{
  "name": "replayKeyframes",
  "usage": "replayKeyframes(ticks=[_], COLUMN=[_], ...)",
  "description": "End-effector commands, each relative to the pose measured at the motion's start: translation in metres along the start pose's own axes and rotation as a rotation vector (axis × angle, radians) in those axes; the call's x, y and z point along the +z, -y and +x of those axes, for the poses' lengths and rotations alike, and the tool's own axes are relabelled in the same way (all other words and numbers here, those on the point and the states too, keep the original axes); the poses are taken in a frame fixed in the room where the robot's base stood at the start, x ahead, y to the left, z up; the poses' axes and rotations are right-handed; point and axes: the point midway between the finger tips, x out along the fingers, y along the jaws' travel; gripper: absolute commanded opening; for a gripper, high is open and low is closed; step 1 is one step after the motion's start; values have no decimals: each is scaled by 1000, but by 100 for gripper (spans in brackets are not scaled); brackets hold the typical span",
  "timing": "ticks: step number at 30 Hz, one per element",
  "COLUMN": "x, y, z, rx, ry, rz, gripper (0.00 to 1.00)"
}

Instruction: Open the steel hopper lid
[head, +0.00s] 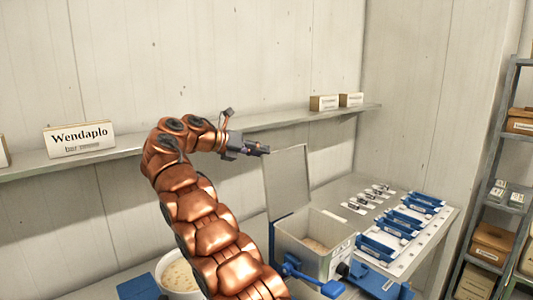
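The steel hopper (333,263) is a box at the front edge of the table, with a pale brownish fill inside. Its flat grey lid (288,182) stands raised and nearly upright at the hopper's back left side, so the hopper mouth is uncovered. My gripper (266,150) is at the lid's upper left corner, pointing right. I cannot tell whether it touches the lid. Its fingers are small and seen from the side, so their opening does not show.
Blue trays (405,220) and small items fill the table's right part. A white pot (178,276) stands left of my arm. A wall shelf (110,163) with a Wendaplo sign (79,138) runs behind my gripper. A rack (497,190) with boxes stands right.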

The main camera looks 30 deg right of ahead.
Motion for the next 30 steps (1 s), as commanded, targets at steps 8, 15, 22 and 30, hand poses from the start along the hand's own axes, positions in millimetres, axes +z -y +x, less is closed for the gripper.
replayKeyframes(ticks=[8, 15, 22, 30], x=[-1, -1, -1, 5], y=[0, 1, 1, 22], z=[-10, -12, -11, -12], rx=[0, -2, -2, 2], ry=[0, -1, 0, 26], rz=[0, 0, 2, 121], gripper=[23, 23, 23, 23])
